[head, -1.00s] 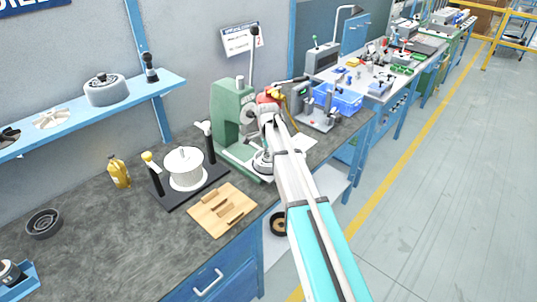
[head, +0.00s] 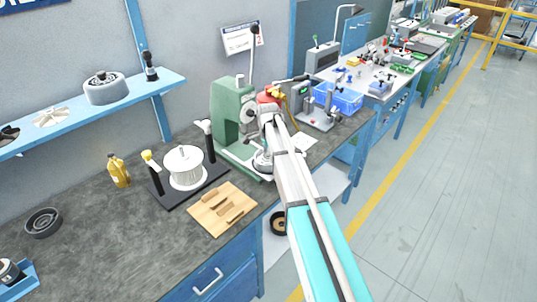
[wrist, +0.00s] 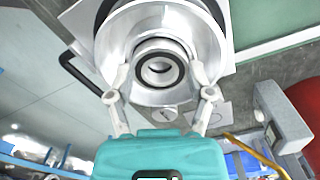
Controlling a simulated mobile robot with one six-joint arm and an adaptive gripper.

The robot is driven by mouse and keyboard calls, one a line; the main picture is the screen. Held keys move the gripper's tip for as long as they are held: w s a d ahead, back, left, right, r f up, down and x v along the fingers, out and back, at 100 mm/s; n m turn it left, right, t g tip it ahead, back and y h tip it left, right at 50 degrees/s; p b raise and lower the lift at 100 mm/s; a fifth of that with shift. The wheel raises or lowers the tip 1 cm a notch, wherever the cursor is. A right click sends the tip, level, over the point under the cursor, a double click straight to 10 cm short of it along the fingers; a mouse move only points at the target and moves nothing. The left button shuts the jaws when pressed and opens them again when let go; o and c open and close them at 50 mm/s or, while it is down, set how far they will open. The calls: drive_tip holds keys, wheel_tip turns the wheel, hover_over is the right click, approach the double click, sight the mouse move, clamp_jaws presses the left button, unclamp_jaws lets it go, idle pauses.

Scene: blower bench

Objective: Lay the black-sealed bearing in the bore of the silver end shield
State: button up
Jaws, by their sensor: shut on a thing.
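The silver end shield (wrist: 211,40) fills the upper middle of the wrist view as a wide, shiny ring. In the head view it shows partly (head: 262,164) at the foot of the green press, behind my arm. The black-sealed bearing (wrist: 160,70), a metal ring with a dark seal band, sits between my fingertips in the wrist view. My gripper (wrist: 160,77) is shut on the bearing, over the middle of the end shield. The bearing looks roughly centred on the bore. I cannot tell whether it is above the bore or within it.
The green press (head: 228,112) stands directly behind the end shield, with its lever upright. Left of it are a black fixture with a white wound part (head: 185,168) and a wooden block (head: 222,209). A blue bin (head: 340,100) stands beyond.

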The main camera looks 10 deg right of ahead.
idle(0.3)
drive_tip(key=o, duration=1.2)
drive_tip(key=shift+r, duration=0.15)
